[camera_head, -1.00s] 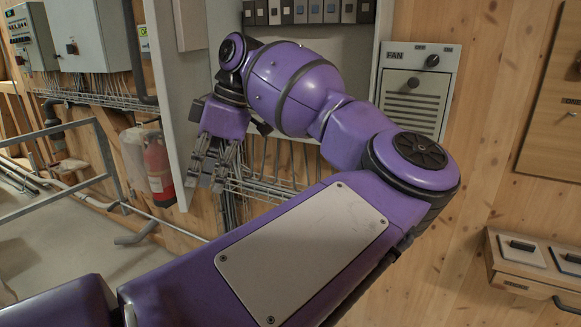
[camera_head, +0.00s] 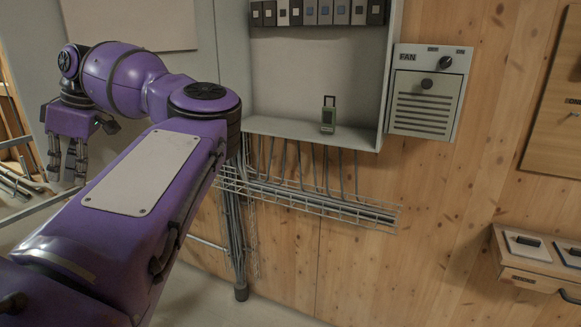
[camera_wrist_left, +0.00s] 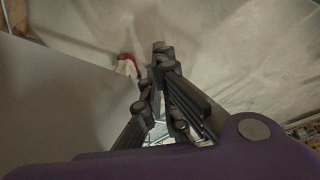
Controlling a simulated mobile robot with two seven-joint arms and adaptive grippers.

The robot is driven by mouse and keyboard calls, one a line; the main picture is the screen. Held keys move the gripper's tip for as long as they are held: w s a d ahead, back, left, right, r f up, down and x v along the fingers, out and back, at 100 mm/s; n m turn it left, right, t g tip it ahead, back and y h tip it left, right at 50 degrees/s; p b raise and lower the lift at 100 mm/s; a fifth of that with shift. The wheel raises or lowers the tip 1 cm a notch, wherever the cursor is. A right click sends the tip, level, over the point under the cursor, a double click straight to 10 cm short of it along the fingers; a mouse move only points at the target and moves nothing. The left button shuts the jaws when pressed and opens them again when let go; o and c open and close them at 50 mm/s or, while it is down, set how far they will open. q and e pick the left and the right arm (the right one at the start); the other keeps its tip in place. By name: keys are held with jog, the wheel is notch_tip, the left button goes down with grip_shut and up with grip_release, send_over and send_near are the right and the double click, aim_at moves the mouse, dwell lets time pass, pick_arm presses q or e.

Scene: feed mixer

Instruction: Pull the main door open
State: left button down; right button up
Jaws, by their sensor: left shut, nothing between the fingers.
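The main door (camera_head: 205,60) is the grey door of the wall cabinet (camera_head: 300,80). In the head view it stands swung wide out to the left of the cabinet, its inner face with a pale plate showing. The cabinet interior is exposed. My left gripper (camera_head: 67,180) hangs fingers down in front of the door's outer left part, shut and empty. In the left wrist view its fingers (camera_wrist_left: 162,55) come together, and a flat grey panel lies at left, likely the door. Whether the fingers touch the door I cannot tell. My right gripper is not in view.
A FAN box (camera_head: 428,92) hangs at right. A wire cable tray (camera_head: 310,200) runs below. A wooden box (camera_head: 540,265) projects at lower right.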

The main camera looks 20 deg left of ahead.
pick_arm(q)
send_over(62, 190)
jog(key=shift+w+a, duration=0.1)
jog(key=shift+a, duration=0.3)
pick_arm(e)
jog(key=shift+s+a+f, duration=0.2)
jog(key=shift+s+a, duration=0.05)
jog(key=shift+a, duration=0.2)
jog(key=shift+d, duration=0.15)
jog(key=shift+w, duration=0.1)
pick_arm(q)
jog(key=v, duration=1.2)
